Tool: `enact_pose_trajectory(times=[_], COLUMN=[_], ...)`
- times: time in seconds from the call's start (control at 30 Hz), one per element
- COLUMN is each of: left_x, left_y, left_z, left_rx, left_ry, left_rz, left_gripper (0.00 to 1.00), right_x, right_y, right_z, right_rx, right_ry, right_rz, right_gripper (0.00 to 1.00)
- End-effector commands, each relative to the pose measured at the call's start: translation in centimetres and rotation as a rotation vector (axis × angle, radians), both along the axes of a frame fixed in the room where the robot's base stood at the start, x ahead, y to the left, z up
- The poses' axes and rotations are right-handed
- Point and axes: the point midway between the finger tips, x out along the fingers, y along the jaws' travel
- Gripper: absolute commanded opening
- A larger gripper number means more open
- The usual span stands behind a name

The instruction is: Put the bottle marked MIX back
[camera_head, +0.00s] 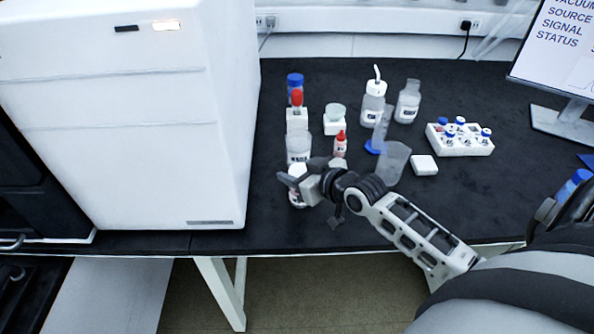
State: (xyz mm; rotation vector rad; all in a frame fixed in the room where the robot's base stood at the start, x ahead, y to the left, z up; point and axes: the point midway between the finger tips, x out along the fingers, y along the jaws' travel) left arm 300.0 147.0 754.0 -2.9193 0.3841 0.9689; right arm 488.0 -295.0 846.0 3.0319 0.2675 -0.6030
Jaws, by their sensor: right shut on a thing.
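My right gripper (291,186) reaches in from the right and is shut on a small bottle (297,200) with a pale top, near the front left of the black bench. The gripper covers much of this bottle, and I cannot read its label, so I cannot tell if it is the one marked MIX. The bottle is close to the bench top; I cannot tell whether it touches it. My left gripper is not in view.
Just behind the gripper stand a beaker (299,147) and a red-capped dropper bottle (340,145). A wash bottle (373,103), a clear bottle (408,103) and a white vial rack (466,145) stand farther back. A large white instrument (130,130) blocks the left.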

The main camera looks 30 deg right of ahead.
Motion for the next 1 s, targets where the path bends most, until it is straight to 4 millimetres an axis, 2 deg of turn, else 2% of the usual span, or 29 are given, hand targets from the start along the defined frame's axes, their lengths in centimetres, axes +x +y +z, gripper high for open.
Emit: enact_pose_trajectory(times=[0.27, 0.3, 0.37, 0.73, 0.87, 1.0], left_x=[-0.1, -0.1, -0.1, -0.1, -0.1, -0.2], left_y=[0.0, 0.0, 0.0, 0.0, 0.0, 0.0], left_z=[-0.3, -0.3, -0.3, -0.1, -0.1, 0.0], left_rx=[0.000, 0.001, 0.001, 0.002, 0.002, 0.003], left_ry=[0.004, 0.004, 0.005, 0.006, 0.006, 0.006], left_rz=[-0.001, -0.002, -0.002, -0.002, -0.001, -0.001], left_gripper=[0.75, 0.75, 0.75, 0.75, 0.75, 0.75], right_x=[0.0, 0.0, 0.0, -0.2, -1.9, -4.8], right_y=[0.0, 0.0, 0.0, 0.0, -0.3, -0.8], right_z=[-0.2, -0.3, -0.3, 0.2, 0.7, 1.9], right_rx=[0.000, 0.000, 0.000, 0.000, -0.001, -0.001], right_ry=[-0.002, 0.000, 0.000, 0.001, 0.003, 0.005], right_rz=[0.000, 0.000, 0.000, 0.000, 0.000, 0.001], right_gripper=[0.00, 0.51, 0.67, 0.67, 0.67, 0.67])
